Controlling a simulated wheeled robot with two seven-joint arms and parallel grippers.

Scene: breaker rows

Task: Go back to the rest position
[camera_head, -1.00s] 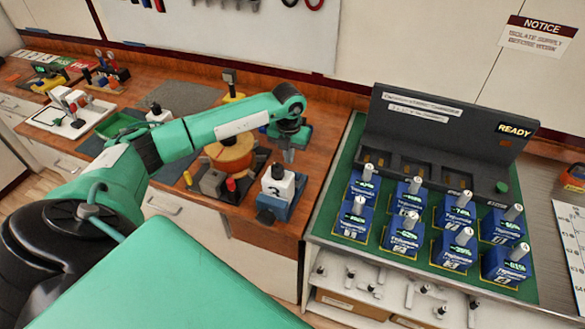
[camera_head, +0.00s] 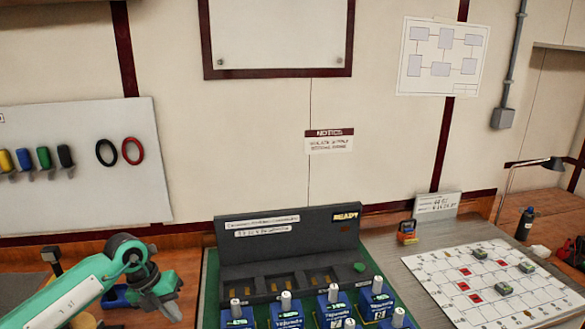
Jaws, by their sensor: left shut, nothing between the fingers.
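My left arm comes in from the lower left in the head view, and its gripper (camera_head: 171,304) points down to the right. The gripper is shut and empty, left of the blue breakers and apart from them. Several blue breakers (camera_head: 333,313) with grey levers stand in rows on the green mat (camera_head: 212,268); the nearer ones are cut off by the bottom edge. Behind them stands the dark console (camera_head: 290,245) with a READY sign and a green button. My right gripper is not in view.
A grey table to the right holds a white grid board (camera_head: 497,285) with red and green pieces. Beyond it are a desk lamp (camera_head: 530,165) and a dark bottle (camera_head: 525,224). A wooden bench lies behind my left arm. The wall carries a notice (camera_head: 330,141) and a tool board (camera_head: 75,165).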

